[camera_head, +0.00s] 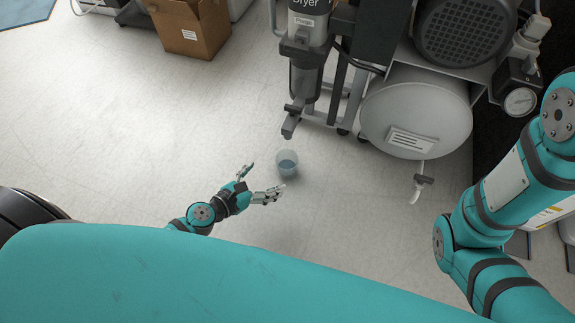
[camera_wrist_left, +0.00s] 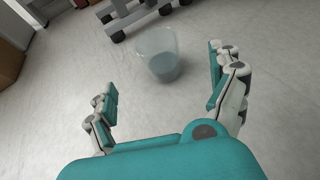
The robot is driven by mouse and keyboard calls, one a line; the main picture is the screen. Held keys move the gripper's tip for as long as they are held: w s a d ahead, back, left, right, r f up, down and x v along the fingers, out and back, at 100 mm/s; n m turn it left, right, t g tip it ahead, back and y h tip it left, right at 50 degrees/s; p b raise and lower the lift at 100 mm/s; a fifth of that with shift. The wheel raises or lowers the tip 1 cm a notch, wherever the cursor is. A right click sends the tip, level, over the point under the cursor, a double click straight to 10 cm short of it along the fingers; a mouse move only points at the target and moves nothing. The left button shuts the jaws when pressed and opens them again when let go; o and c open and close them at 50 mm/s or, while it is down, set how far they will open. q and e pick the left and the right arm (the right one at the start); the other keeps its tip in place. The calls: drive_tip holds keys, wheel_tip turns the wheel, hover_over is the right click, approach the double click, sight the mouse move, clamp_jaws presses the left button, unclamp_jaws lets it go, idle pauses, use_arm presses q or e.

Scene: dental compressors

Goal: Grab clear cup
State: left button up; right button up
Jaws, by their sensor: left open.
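A clear cup (camera_head: 287,163) with bluish liquid in it stands upright on the floor, below the dryer's drain outlet. My left gripper (camera_head: 262,180) is open and empty, just left of and nearer than the cup, its fingers pointing toward it. In the left wrist view the cup (camera_wrist_left: 159,57) lies ahead of the spread fingers (camera_wrist_left: 164,88), nearer the right finger, and appears apart from both. My right arm (camera_head: 500,210) shows at the right, but its gripper is out of view.
The dryer unit (camera_head: 306,60) and its drain outlet (camera_head: 292,122) stand just behind the cup. A white compressor tank (camera_head: 416,112) with a drain valve (camera_head: 421,182) is to the right. A cardboard box (camera_head: 190,28) is at the back left. The floor on the left is clear.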

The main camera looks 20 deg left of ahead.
sight(279, 169)
use_arm(q)
drive_tip(key=x, duration=0.4)
drive_tip(key=shift+w+f, duration=0.2)
drive_tip(key=shift+w, duration=0.1)
drive_tip(key=shift+r+b+x, duration=0.2)
drive_tip(key=shift+b+x, duration=0.3)
drive_tip(key=shift+x, duration=2.45)
drive_tip(key=shift+w, duration=0.1)
drive_tip(key=shift+c, duration=0.3)
drive_tip(key=c, duration=1.2)
